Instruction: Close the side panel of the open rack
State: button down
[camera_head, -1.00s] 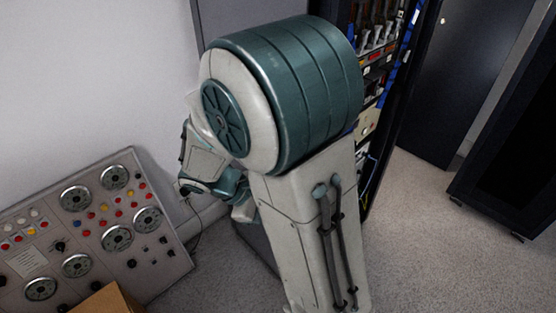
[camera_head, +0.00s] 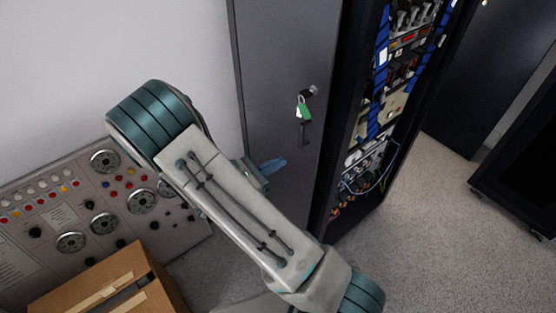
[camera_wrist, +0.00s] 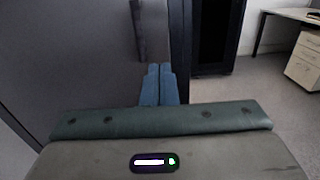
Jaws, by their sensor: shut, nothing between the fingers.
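The open rack (camera_head: 347,95) stands right of centre in the head view, its equipment exposed. The grey side panel (camera_head: 270,60) stands left of the opening, with a dark handle (camera_head: 304,135), a lock and a green tag (camera_head: 303,108). My gripper (camera_head: 276,165) is low in front of the panel, below and left of the handle, partly hidden by my arm. In the wrist view my gripper's blue fingers (camera_wrist: 158,70) are together and empty. The grey panel (camera_wrist: 70,50) fills the left there, with the dark handle (camera_wrist: 152,30) just beyond the fingertips. Contact cannot be told.
A control console (camera_head: 60,215) with dials and buttons stands at left, with a cardboard box (camera_head: 105,285) before it. Dark cabinets (camera_head: 520,150) stand at right. Carpet (camera_head: 425,220) is clear between them and the rack. The wrist view shows a desk with drawers (camera_wrist: 305,60).

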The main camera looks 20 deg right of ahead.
aim_at(316, 143)
jog(key=p+x, duration=0.2)
jog(key=x, duration=0.8)
jog(key=shift+s+p, duration=0.1)
jog(key=shift+p, duration=0.3)
jog(key=shift+w+d, duration=0.2)
jog(key=shift+d, duration=0.35)
